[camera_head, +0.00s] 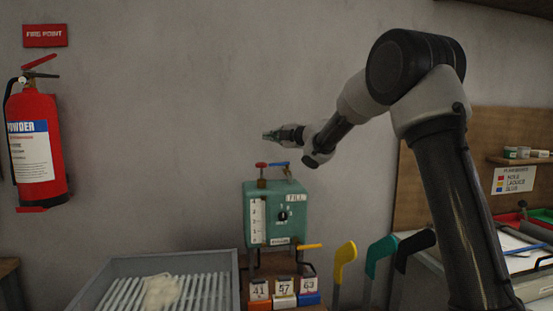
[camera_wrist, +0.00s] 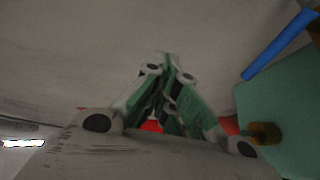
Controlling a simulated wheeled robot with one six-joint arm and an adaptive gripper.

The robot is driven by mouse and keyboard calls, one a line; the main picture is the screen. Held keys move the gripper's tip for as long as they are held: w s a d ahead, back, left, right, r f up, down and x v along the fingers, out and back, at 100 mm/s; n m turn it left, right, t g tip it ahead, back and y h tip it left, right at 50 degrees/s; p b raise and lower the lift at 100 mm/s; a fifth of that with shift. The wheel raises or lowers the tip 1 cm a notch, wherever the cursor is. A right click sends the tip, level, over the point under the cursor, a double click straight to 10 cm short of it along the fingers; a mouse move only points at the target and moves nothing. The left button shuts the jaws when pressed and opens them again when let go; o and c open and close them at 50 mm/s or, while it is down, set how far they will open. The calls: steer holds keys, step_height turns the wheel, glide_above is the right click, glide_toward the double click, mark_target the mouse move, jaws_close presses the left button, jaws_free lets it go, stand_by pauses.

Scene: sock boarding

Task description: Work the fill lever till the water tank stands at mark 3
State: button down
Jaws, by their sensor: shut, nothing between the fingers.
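The green water tank (camera_head: 272,190) stands against the wall, with a white gauge strip (camera_head: 257,222) on its front left and a FILL label (camera_head: 296,198) at upper right. The water level is too small to read. A blue lever (camera_head: 280,164) and a red handle (camera_head: 261,165) are on top; a yellow lever (camera_head: 309,246) sticks out at lower right. I cannot tell which is the fill lever. My gripper (camera_head: 266,135) is shut and empty above the tank top, apart from the levers. In the wrist view, the fingers (camera_wrist: 166,62) are left of the blue lever (camera_wrist: 280,46) and tank top (camera_wrist: 285,110).
A slatted grey tray (camera_head: 205,262) with a pale cloth (camera_head: 162,291) is at lower left. Numbered tags (camera_head: 284,286) sit below the tank. Yellow, teal and black foot-shaped boards (camera_head: 345,254) stand to its right. A fire extinguisher (camera_head: 35,145) hangs far left.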

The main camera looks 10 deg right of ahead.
steer(key=w+d+r+m+h, duration=0.2)
steer(key=w+r+m+h, duration=0.4)
steer(key=m, duration=0.7)
steer(key=s+f+m+g+h, duration=0.1)
steer(key=s+f+m+g, duration=0.5)
steer(key=s+f+m, duration=0.15)
steer(key=x, duration=0.9)
steer(key=shift+w+d, duration=0.15)
steer(key=shift+d, duration=0.25)
steer(key=shift+r, duration=0.1)
